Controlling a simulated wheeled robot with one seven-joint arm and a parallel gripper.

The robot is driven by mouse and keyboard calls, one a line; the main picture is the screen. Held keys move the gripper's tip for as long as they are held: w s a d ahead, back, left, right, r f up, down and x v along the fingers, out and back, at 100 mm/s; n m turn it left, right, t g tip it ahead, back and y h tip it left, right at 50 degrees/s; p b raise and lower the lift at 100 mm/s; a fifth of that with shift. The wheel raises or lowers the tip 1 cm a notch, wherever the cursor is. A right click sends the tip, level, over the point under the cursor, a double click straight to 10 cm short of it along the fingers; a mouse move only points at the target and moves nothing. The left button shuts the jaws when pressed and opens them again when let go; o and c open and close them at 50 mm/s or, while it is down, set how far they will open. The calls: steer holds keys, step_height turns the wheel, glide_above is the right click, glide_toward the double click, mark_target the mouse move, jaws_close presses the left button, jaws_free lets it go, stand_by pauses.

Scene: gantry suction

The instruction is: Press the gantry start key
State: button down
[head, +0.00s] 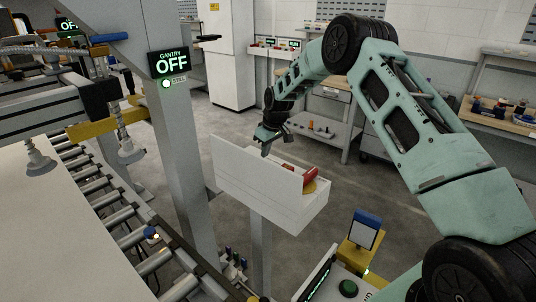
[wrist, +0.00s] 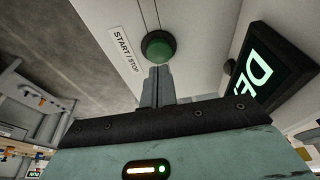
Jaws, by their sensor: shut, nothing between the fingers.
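In the wrist view a round green key (wrist: 158,46) sits on a pale panel (wrist: 200,35) beside a "START / STOP" label (wrist: 125,51). My gripper (wrist: 158,72) is shut and empty, its fingertips at the key's near edge in the picture; I cannot tell whether they touch it. In the head view my gripper (head: 266,149) points down at the upper edge of a white box (head: 262,190) on a post; the key under it is hidden there. The gantry sign (head: 171,62) reads "OFF", with a lit green lamp below it.
A dark display (wrist: 262,75) with green letters stands right of the key. The box holds a red object (head: 296,170). Another green button (head: 348,288) is on a console at lower right. A roller conveyor (head: 125,220) runs at left, beside a grey column (head: 182,150).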

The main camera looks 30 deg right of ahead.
steer(key=b+v, duration=0.4)
steer(key=v, duration=0.6)
steer(key=shift+w+r, duration=0.15)
steer(key=shift+r, duration=0.15)
stand_by(0.7)
steer(key=s+a+r+n+g+b, duration=0.1)
steer(key=s+a+n+g+b, duration=0.1)
steer(key=s+a, duration=2)
steer(key=s+a+f+b, duration=0.1)
steer(key=s+f, duration=0.1)
steer(key=s, duration=1)
steer(key=s+a+f+n, duration=0.1)
steer(key=s+f, duration=0.1)
steer(key=s, duration=1.1)
steer(key=shift+s+g+h+b, duration=0.2)
steer(key=shift+g+h+b, duration=0.1)
steer(key=shift+g+b, duration=0.1)
